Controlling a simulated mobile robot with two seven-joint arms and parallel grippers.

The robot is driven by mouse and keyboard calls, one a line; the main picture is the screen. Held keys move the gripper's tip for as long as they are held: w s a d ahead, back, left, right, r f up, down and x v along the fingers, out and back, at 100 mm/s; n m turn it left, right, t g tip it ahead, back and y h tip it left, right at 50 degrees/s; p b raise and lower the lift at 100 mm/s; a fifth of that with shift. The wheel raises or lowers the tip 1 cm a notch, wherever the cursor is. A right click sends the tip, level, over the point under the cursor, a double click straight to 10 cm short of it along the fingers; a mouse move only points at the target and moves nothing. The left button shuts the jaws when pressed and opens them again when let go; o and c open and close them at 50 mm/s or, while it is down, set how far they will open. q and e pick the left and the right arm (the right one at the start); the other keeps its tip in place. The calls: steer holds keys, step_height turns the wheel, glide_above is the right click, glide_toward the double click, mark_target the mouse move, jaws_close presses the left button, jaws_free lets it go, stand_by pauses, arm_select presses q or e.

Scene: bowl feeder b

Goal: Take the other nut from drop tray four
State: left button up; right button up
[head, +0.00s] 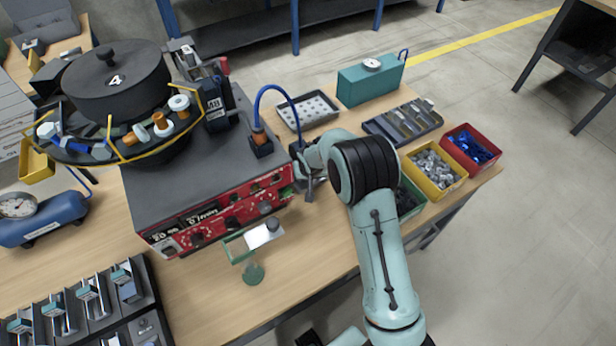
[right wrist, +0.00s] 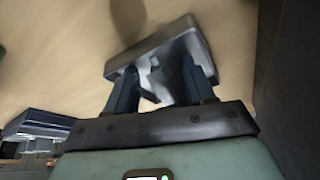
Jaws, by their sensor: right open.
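My right gripper (head: 307,188) reaches down beside the right end of the red-fronted feeder base, partly hidden by its own wrist. In the right wrist view its two dark fingers (right wrist: 160,82) are apart. They point down over a small grey metal tray (right wrist: 188,40) on the wooden table. Small grey pieces (right wrist: 168,74) show inside the tray between the fingers. I cannot tell whether they are nuts, nor whether the fingers touch them. No number shows on this tray. The feeder bowl (head: 115,82) is marked 4. My left gripper is not in view.
The red-fronted base (head: 212,225) stands left of the gripper. A small green stand (head: 252,271) with a white plate is in front. A perforated tray (head: 308,110), a teal box (head: 370,80), a yellow bin (head: 432,170) and a red bin (head: 470,148) lie behind and right.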

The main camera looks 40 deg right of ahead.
jaws_close()
steer(key=shift+r, duration=0.1)
